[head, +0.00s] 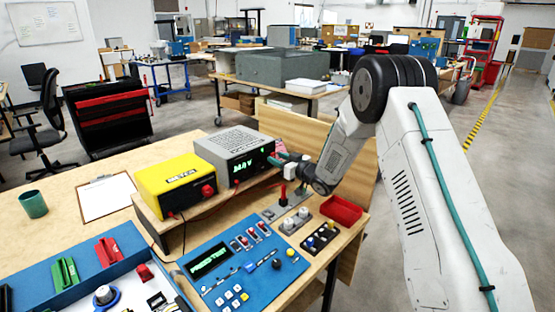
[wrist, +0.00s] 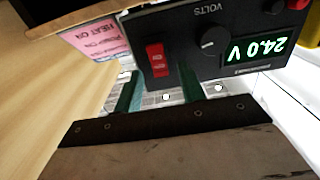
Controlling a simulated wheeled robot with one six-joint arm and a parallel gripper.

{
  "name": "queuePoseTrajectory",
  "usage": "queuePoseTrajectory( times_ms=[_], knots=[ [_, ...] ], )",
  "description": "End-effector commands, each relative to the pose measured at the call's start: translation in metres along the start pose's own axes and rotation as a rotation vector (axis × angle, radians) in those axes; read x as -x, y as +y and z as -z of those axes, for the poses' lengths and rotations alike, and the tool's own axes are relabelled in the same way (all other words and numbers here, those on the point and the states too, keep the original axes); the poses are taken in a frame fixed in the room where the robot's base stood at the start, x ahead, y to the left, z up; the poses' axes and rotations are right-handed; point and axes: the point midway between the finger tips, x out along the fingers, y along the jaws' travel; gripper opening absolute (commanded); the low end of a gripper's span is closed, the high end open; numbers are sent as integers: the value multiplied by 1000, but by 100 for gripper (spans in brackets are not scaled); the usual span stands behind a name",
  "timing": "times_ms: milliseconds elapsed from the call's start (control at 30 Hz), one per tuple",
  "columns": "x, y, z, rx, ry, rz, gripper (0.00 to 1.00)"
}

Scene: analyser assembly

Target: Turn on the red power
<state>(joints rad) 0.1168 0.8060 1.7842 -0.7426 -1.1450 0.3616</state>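The power supply is a grey box (head: 232,148) with a lit green display, standing on a wooden shelf at the back of the bench. In the wrist view its dark front panel (wrist: 200,55) appears upside down, with a knob marked VOLTS (wrist: 211,41) and a 24.0 V readout (wrist: 256,50). A red rocker switch (wrist: 157,58) sits on this panel. My gripper (wrist: 160,84) is open, with its two green fingers apart on either side of the switch's lower end in the picture. I cannot tell whether they touch the panel. In the head view my gripper (head: 277,160) is at the box's right side.
A pink HEAT ON note (wrist: 97,38) is beside the panel. A yellow meter (head: 176,184) stands left of the supply. A blue control panel (head: 242,270), a red tray (head: 341,210) and an upright red lever (head: 283,193) are in front. A clipboard (head: 106,198) lies left.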

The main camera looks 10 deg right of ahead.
Motion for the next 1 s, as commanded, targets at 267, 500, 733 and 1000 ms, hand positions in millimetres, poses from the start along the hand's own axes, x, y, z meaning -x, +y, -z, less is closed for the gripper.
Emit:
queuePoseTrajectory(
  times_ms=[267,500,733,1000],
  knots=[
    [-9,0,0,-1,0,0,40],
    [-9,0,0,-1,0,0,4],
    [-8,0,-2,-2,22,1,0],
    [-8,0,-7,-2,201,2,0]
  ],
)
